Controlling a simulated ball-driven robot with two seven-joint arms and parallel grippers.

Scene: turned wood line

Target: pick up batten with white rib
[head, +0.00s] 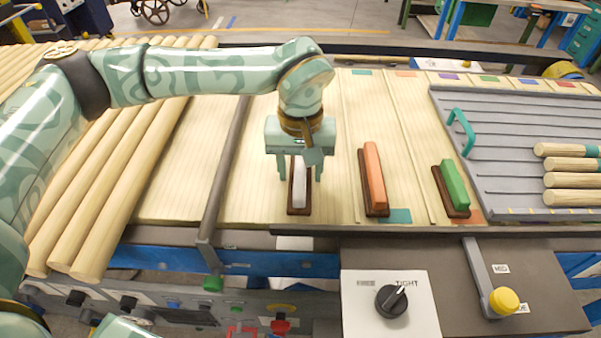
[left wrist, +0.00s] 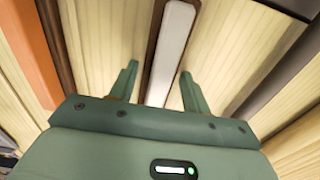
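The batten with the white rib (head: 299,186) lies on the pale slatted board, a dark brown strip with a white bar along its top. My left gripper (head: 299,178) is over it, fingers pointing down, one on each side of the white rib. In the left wrist view, the white rib (left wrist: 172,50) runs between the two open fingers (left wrist: 157,85), with a gap on both sides. Whether the fingertips reach down to the brown base cannot be told. My right gripper is not in view.
A batten with an orange rib (head: 374,175) and one with a green rib (head: 454,185) lie to the right. A grey ribbed tray (head: 480,130) holds several wooden rods. A dark bar (head: 224,170) crosses the board at left. A control panel with a knob (head: 391,300) is in front.

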